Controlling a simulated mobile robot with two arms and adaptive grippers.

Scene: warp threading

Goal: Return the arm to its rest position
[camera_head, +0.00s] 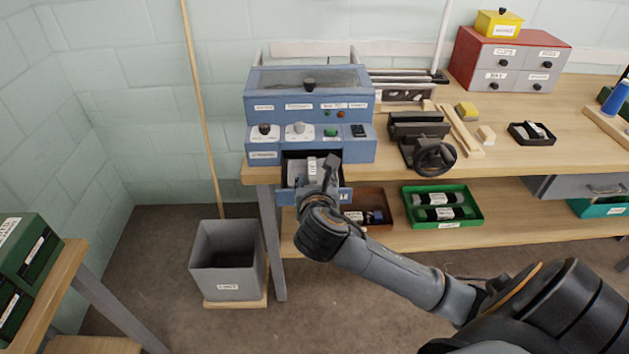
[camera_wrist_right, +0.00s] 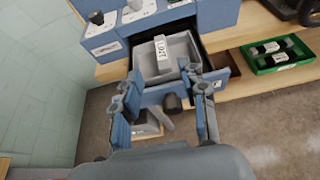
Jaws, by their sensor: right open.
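My right arm reaches in from the lower right of the head view, and its gripper (camera_head: 328,172) is in front of the blue machine (camera_head: 310,105). The machine's drawer (camera_head: 345,196) is pulled out, with a grey labelled tray (camera_head: 297,173) inside. In the right wrist view the gripper (camera_wrist_right: 163,84) has its two fingers apart, with nothing held between them. The drawer (camera_wrist_right: 226,66) and grey tray (camera_wrist_right: 178,57) show beyond the fingertips; whether a finger touches the drawer front is unclear. My left gripper is not in view.
The machine stands on a wooden workbench (camera_head: 560,125). Below, a shelf carries a green tray (camera_head: 478,214) and a brown tray (camera_head: 377,199). Floor right of the bin is clear.

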